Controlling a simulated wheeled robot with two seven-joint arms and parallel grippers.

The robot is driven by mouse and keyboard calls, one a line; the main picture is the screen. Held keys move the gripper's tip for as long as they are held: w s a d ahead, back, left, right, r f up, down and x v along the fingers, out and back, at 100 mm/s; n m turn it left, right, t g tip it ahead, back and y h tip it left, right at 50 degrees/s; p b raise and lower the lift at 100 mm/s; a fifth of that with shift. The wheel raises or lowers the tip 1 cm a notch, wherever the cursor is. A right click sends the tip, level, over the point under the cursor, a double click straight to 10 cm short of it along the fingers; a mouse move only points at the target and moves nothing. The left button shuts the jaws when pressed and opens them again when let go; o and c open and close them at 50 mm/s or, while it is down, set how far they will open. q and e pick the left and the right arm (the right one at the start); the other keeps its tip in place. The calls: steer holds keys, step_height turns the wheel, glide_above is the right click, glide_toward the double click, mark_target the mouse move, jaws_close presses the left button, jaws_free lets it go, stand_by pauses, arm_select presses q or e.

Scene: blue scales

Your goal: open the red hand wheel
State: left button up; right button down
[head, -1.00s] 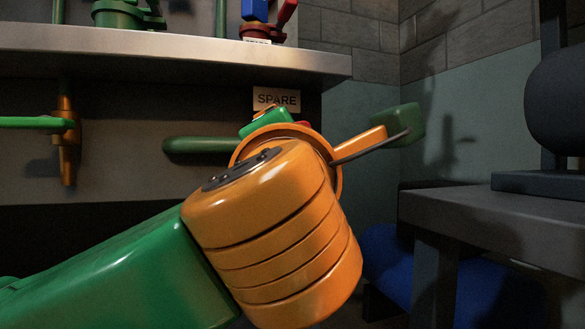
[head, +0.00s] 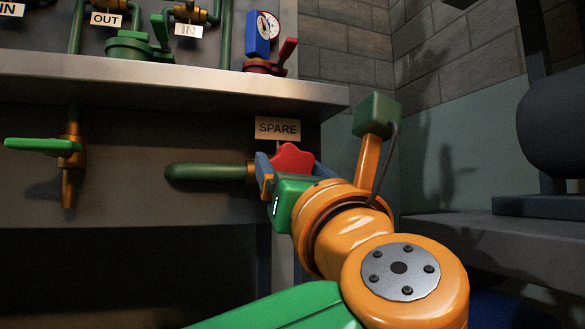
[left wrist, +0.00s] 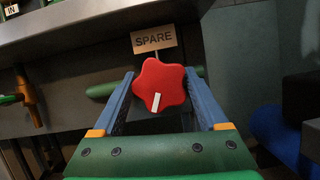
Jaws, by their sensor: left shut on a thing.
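The red hand wheel (head: 292,157) sits at the right end of a dark green pipe, just below the SPARE sign (head: 278,128). In the left wrist view the wheel (left wrist: 150,74) faces me, lobed, with a white mark pointing down and slightly left. My left gripper (head: 281,168) is shut on the wheel. Its two blue fingers stand one on each side of the rim in the left wrist view (left wrist: 160,84). In the head view the gripper body hides the wheel's lower part. My right gripper is in neither view.
A grey shelf edge (head: 180,88) runs above the wheel, carrying green and red valves and a gauge (head: 267,25). A green lever valve (head: 42,146) is at the left. A dark bench (head: 500,240) stands at the right.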

arm_select(q)
steer(key=shift+n+g+y, duration=0.4)
steer(key=shift+n+y, duration=0.7)
steer(key=shift+n, duration=1.2)
steer(key=o, duration=1.3)
steer(key=shift+f, duration=0.15)
